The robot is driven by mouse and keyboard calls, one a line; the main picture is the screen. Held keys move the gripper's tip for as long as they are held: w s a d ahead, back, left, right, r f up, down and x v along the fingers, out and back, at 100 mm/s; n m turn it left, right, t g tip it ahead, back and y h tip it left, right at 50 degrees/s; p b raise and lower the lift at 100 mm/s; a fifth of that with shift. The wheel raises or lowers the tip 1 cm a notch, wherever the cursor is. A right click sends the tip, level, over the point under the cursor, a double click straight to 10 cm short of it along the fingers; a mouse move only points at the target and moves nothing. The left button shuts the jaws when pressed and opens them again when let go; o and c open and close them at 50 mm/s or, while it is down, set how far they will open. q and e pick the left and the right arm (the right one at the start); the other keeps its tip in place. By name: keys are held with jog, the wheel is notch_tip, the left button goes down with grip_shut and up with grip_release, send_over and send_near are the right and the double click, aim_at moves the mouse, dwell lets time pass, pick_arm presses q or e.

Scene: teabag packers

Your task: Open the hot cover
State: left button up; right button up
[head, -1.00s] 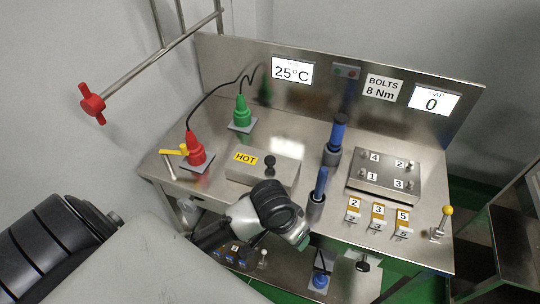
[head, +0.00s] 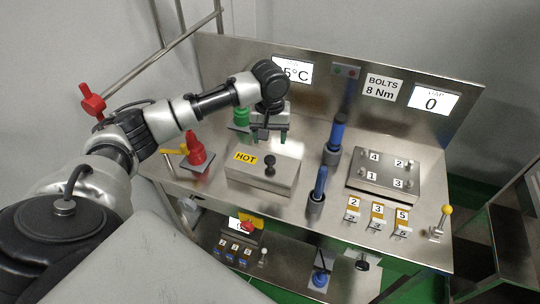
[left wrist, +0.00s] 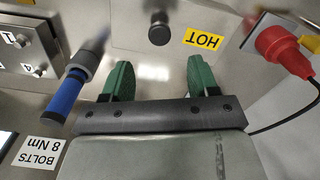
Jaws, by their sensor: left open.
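The hot cover (head: 284,178) is a low metal box on the steel bench, with a yellow HOT label (head: 245,157) and a black knob (head: 269,168) on top. It lies closed flat as far as I can see. My left gripper (head: 269,139) points down just behind the cover, with green fingers open and empty. In the left wrist view, the open fingers (left wrist: 160,78) point toward the cover (left wrist: 135,38), with its black knob (left wrist: 159,30) beyond the gap between them, apart from both fingertips. My right gripper is not in view.
A red plug (head: 196,150) stands left of the cover; a green plug (head: 241,116) is partly hidden beside my gripper. Two blue-handled tools (head: 337,132) (head: 320,182) stand to the right, before the numbered bolt plate (head: 358,181). The back panel (head: 320,100) rises behind.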

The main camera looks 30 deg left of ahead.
aim_at(270, 159)
pick_arm(q)
notch_tip(270, 159, down, 8)
jog(key=shift+f, duration=0.2)
jog(key=shift+r+p, duration=0.1)
jog(key=shift+p, duration=0.2)
grip_shut()
